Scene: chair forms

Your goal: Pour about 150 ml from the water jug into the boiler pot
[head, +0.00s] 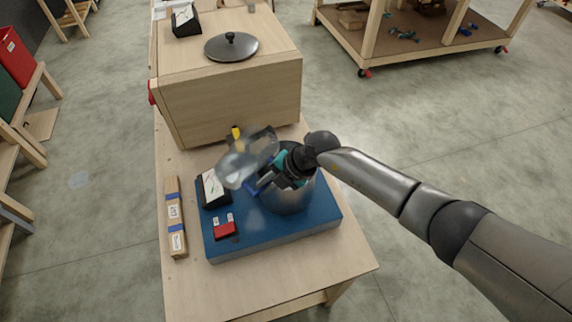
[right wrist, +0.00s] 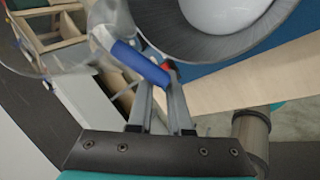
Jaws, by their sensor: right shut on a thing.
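The water jug (head: 243,160) is clear, with a blue grip on its handle. It is tilted and held up beside and partly over the boiler pot's left side in the head view. My right gripper (head: 262,183) is shut on the handle; the blue grip (right wrist: 138,61) lies between its fingers (right wrist: 160,85) in the right wrist view. The boiler pot (head: 290,198) is a metal pot on the blue base, partly hidden by my gripper. In the right wrist view its open rim (right wrist: 160,42) shows, with something pale inside. The water level cannot be told. My left gripper is not in view.
The blue base (head: 270,240) carries a dial meter (head: 213,188) and a red block (head: 224,231). A labelled wooden strip (head: 174,215) lies left on the table. A wooden box (head: 230,95) behind bears a dark lid (head: 231,47). The table's front is bare.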

